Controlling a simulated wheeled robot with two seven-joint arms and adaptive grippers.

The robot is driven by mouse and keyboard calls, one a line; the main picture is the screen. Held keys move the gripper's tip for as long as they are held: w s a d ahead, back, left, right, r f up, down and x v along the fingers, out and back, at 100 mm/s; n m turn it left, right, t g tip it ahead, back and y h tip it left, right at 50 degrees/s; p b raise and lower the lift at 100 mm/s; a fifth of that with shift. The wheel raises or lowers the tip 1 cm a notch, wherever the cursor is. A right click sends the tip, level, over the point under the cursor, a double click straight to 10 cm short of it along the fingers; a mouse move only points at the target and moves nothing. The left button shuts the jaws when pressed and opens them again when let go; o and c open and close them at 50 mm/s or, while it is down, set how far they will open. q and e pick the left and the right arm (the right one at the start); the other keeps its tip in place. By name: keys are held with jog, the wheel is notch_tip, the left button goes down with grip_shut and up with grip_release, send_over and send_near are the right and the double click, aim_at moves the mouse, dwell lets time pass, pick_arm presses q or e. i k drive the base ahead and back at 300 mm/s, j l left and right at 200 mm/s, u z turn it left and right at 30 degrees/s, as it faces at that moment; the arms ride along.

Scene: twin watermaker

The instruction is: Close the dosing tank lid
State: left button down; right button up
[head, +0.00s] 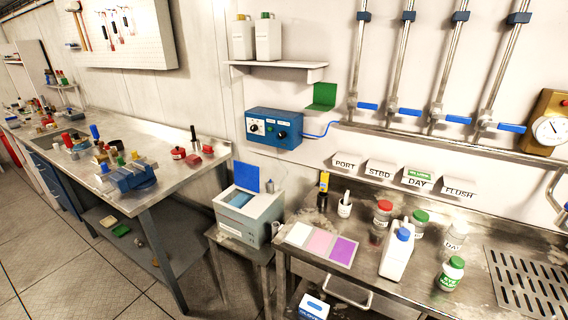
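A pale box-shaped tank (247,224), which looks like the dosing tank, stands on a small stand between the two benches. Its blue lid (246,177) stands upright at the back edge, so the tank is open. A blue surface shows in the opening on top. A small grey bottle-like piece (269,186) sits at the top right of the tank, beside the lid. Neither of my grippers is in view.
A steel bench (470,215) at right holds several bottles, a white jug (397,252) and a colour card (320,243). A workbench (160,195) with a blue vise (130,177) is at left. A blue control box (273,128) hangs on the wall above the tank.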

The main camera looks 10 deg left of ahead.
aim_at(247, 176)
jog(key=i+j+z, duration=0.3)
jog(key=j+z, duration=0.3)
jog(key=i+j+z, duration=0.15)
jog(key=j+z, duration=0.15)
jog(key=j, duration=0.25)
